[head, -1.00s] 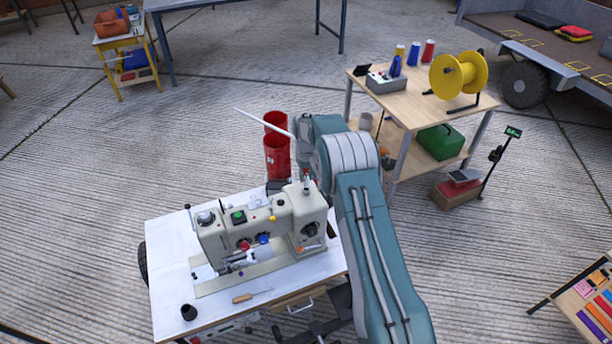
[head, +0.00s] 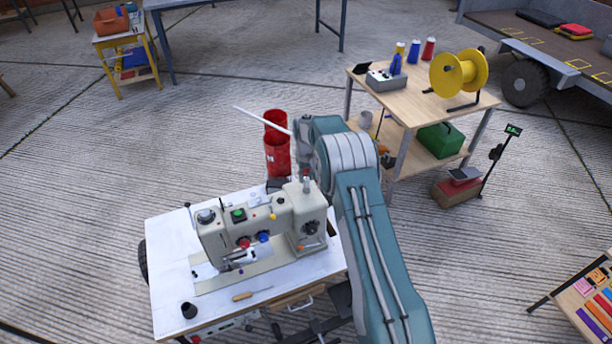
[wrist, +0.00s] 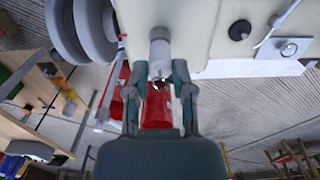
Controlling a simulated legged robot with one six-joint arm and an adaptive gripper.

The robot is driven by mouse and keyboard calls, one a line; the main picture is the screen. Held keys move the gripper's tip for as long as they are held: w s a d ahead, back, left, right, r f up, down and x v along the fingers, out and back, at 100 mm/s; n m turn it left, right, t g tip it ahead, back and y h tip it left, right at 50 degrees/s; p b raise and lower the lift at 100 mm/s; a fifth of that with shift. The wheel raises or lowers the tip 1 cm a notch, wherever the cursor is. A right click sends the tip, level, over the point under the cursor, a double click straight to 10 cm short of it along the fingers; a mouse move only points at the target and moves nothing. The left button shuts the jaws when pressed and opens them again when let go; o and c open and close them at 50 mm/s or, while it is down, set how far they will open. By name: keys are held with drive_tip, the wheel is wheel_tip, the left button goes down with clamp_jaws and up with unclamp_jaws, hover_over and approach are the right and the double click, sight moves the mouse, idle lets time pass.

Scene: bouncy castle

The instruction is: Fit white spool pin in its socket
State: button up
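A cream sewing machine (head: 262,228) stands on a white-topped table (head: 165,285) in the head view. My arm reaches over to the machine's right end, where it hides most of my gripper. In the wrist view my gripper (wrist: 161,72) has a finger on each side of a short pale grey cylinder (wrist: 160,48) at the machine's edge. The cylinder may be the white spool pin or its socket; I cannot tell which. Whether the fingers touch it is unclear. A small bright piece shows just below it, between the fingers.
Red canisters (head: 277,155) stand behind the table, with a thin white rod (head: 262,120) passing near them. A black cup (head: 189,311) and a wooden-handled tool (head: 243,296) lie at the table's front. A wooden cart (head: 480,105) with a yellow reel (head: 458,73) stands behind right.

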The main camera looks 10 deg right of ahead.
drive_tip(key=shift+o, duration=0.9)
wheel_tip(320, 180, up, 12)
idle(0.3)
